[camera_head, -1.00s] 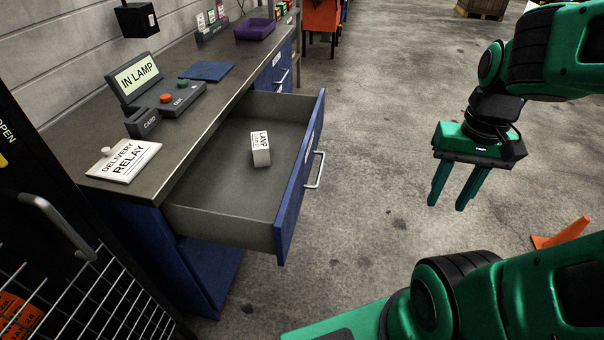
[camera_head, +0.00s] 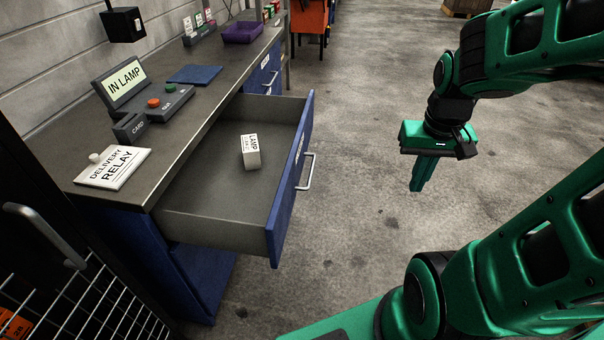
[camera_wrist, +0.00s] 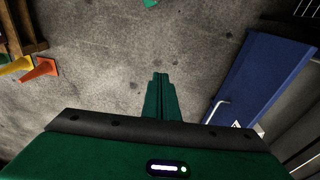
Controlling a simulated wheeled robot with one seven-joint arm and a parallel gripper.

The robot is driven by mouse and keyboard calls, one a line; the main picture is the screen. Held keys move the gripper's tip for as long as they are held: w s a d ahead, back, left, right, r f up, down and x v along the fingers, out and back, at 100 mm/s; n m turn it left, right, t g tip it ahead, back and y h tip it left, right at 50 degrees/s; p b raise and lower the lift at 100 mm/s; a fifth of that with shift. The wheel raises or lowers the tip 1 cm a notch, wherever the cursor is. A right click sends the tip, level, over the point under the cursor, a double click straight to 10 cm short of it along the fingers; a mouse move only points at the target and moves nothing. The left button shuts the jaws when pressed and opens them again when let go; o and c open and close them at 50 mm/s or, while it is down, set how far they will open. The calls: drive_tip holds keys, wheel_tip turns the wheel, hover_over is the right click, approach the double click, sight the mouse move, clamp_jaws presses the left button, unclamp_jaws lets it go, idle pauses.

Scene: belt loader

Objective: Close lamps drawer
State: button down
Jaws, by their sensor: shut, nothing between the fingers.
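The lamps drawer (camera_head: 210,233) is pulled out from under the workbench, with a blue front (camera_head: 291,185) and a silver bar handle (camera_head: 309,172). A white box labelled LAMP (camera_head: 251,152) lies inside on the drawer floor. In the wrist view the drawer's blue front (camera_wrist: 262,77) and its handle (camera_wrist: 217,108) are at the right. My green gripper (camera_head: 418,188) is shut and empty, pointing down in the air to the right of the drawer front, apart from it. In the wrist view its fingers (camera_wrist: 160,82) are together.
The bench top holds an IN LAMP sign (camera_head: 123,82), a button box (camera_head: 162,103), a DELIVERY RELAY plate (camera_head: 113,167), a blue mat (camera_head: 194,75) and a purple tray (camera_head: 243,32). A dark mesh door (camera_head: 80,300) stands at left. Orange and yellow cones (camera_wrist: 40,69) stand on the floor.

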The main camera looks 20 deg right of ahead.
drive_tip(key=w+a+f+n+t, duration=0.1)
drive_tip(key=w+f, duration=0.3)
drive_tip(key=w, duration=0.2)
drive_tip(key=w+a+f+t, duration=0.1)
drive_tip(key=w+a+f, duration=0.15)
drive_tip(key=w, duration=0.35)
drive_tip(key=t+y, duration=0.4)
approach(298, 176)
drive_tip(key=d+f, duration=0.1)
drive_tip(key=f, duration=0.2)
drive_tip(key=shift+s+d, duration=0.1)
drive_tip(key=shift+d, duration=0.3)
drive_tip(key=a, duration=0.1)
drive_tip(key=w+a, duration=0.1)
drive_tip(key=shift+w+a+h, duration=0.3)
drive_tip(key=shift+w, duration=0.05)
drive_tip(key=shift+w+a, duration=0.2)
drive_tip(key=shift+a, duration=0.2)
drive_tip(key=shift+w, duration=0.1)
